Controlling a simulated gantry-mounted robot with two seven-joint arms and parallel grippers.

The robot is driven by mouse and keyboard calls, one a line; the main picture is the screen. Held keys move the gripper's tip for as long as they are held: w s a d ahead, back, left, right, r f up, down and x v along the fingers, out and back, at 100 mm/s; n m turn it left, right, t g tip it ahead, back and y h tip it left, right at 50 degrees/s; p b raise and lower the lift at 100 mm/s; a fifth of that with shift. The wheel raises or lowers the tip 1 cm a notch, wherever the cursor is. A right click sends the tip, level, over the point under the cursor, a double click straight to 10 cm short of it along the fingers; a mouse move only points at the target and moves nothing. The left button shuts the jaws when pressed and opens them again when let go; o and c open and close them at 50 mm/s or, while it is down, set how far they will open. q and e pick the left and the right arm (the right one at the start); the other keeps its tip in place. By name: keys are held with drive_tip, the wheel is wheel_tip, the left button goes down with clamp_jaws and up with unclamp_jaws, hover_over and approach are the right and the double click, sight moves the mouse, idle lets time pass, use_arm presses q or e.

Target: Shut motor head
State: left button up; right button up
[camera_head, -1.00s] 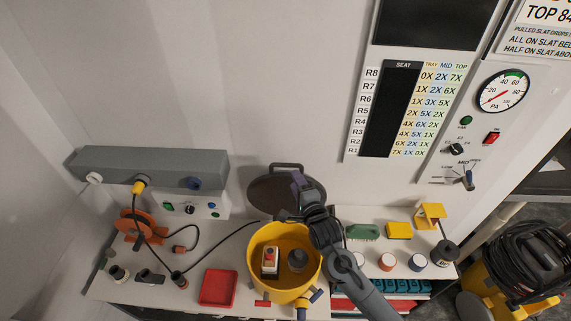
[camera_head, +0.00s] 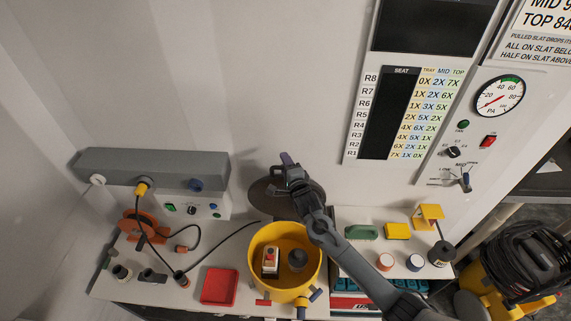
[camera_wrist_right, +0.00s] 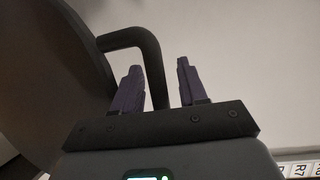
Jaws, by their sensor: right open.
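The motor head is a dark round lid (camera_head: 264,198) standing raised behind the yellow drum (camera_head: 258,243), close to the wall. The drum is open at the top. My right gripper (camera_head: 287,159) is at the upper edge of the lid, and my forearm covers its right part. In the right wrist view, the two purple fingers (camera_wrist_right: 159,85) are open. A black bent handle (camera_wrist_right: 146,45) on the dark lid (camera_wrist_right: 45,75) shows between them in the picture; I cannot tell whether they touch it. My left gripper is out of view.
A red and white switch box (camera_head: 271,261) and a grey cylinder (camera_head: 297,260) show inside the drum. A red tray (camera_head: 219,287) and a cable lie to its left. A green block (camera_head: 362,232), a yellow block (camera_head: 397,231) and small jars stand to the right.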

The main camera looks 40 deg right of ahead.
clamp_jaws()
drive_tip(key=shift+f, duration=0.1)
idle(0.4)
